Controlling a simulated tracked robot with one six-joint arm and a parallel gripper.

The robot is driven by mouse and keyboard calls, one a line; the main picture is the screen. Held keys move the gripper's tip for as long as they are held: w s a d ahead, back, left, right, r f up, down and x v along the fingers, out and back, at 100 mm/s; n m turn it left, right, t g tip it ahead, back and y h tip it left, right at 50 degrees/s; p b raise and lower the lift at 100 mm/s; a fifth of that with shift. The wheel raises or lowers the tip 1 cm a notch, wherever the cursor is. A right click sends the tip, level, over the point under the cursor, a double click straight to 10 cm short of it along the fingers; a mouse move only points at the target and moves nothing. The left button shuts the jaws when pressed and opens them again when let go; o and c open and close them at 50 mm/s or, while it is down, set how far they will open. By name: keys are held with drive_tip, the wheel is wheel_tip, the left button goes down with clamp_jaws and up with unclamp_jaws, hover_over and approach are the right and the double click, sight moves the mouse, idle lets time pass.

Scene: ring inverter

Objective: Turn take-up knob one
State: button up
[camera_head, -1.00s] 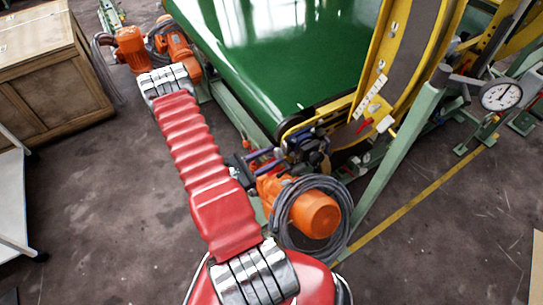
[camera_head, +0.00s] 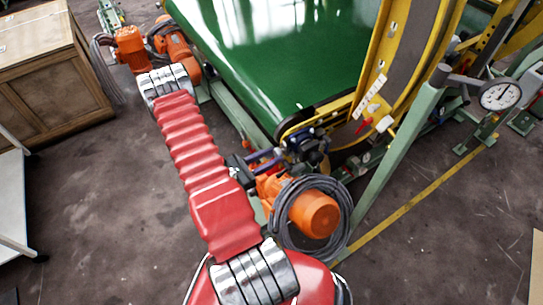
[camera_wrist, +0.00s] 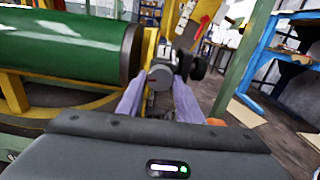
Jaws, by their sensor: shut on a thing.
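A grey round knob (camera_wrist: 162,77) sits between the purple fingers of my gripper (camera_wrist: 158,100) in the wrist view, beside a yellow upright. I take it as take-up knob one, but no label is readable. The fingers are closed on it from both sides. A dark round part (camera_wrist: 197,66) shows just to its right. In the head view my gripper (camera_head: 282,152) reaches right from my red arm to dark fittings (camera_head: 312,146) at the near corner of the green belt (camera_head: 275,55). The knob itself cannot be told apart there.
An orange motor (camera_head: 314,215) with coiled grey cable is close below my gripper. A yellow frame (camera_head: 378,60) and a green slanted post (camera_head: 398,150) stand to the right, with a dial gauge (camera_head: 500,95) beyond. A wooden cabinet (camera_head: 50,70) is far left. Floor beside my arm is clear.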

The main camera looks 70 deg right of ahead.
drive_tip(key=n, duration=0.4)
drive_tip(key=shift+a, duration=0.1)
drive_tip(key=n, duration=0.4)
drive_tip(key=shift+n, duration=0.4)
drive_tip(key=n, duration=0.4)
drive_tip(key=shift+n, duration=0.3)
drive_tip(key=n, duration=0.3)
drive_tip(key=shift+n, duration=0.3)
drive_tip(key=n, duration=0.3)
drive_tip(key=shift+n, duration=0.3)
drive_tip(key=n, duration=0.4)
drive_tip(key=shift+n, duration=0.3)
drive_tip(key=n, duration=0.4)
drive_tip(key=shift+n, duration=2.4)
